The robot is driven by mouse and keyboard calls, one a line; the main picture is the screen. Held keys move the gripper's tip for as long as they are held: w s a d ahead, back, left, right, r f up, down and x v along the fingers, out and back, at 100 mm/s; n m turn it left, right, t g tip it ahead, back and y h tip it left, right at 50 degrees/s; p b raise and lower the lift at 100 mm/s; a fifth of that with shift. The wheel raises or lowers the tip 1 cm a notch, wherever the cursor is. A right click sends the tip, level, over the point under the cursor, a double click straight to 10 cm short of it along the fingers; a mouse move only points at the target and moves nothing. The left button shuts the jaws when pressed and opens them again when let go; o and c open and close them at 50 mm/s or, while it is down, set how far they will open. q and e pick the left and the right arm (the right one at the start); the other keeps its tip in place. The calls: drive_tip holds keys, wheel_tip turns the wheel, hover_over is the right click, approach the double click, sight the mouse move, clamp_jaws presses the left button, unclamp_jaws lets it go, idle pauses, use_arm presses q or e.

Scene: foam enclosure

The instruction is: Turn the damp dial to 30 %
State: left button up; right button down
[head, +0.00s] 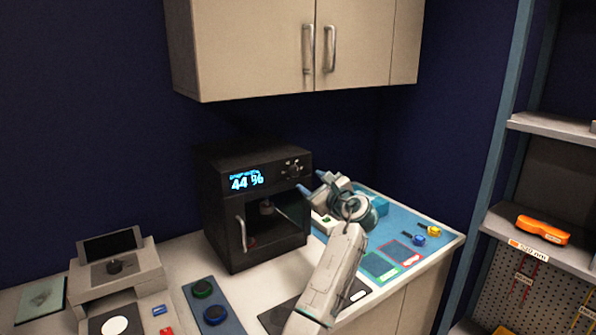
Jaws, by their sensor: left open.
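A black cabinet (222,222) stands on the counter against the wall. Its lit display (246,180) reads 44 %. The damp dial (293,168) is a dark round knob at the right of the same front panel, with small pale marks around it. My left gripper (311,184) is open, its blue-tipped fingers pointing at the cabinet just below and to the right of the dial. It looks apart from the dial, though the depth gap is hard to judge. My right gripper is not in view.
A cream wall cupboard (250,45) hangs above. A blue mat (400,238) lies right. Shelves hold an orange case (543,229).

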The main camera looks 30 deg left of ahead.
sight(296, 173)
use_arm(q)
drive_tip(key=x, duration=0.1)
drive_tip(key=p+x, duration=0.1)
drive_tip(key=x, duration=0.1)
drive_tip(key=shift+w+a+r, duration=0.1)
drive_tip(key=shift+a+r, duration=0.1)
drive_tip(key=shift+a, duration=0.1)
drive_tip(key=x, duration=0.2)
drive_tip(key=p+x, duration=0.1)
drive_tip(key=shift+w+a+f, duration=0.15)
drive_tip(key=shift+a+f, duration=0.15)
drive_tip(key=shift+a, duration=0.05)
drive_tip(key=shift+w+a, duration=0.1)
drive_tip(key=shift+c, duration=0.9)
drive_tip(key=c, duration=0.8)
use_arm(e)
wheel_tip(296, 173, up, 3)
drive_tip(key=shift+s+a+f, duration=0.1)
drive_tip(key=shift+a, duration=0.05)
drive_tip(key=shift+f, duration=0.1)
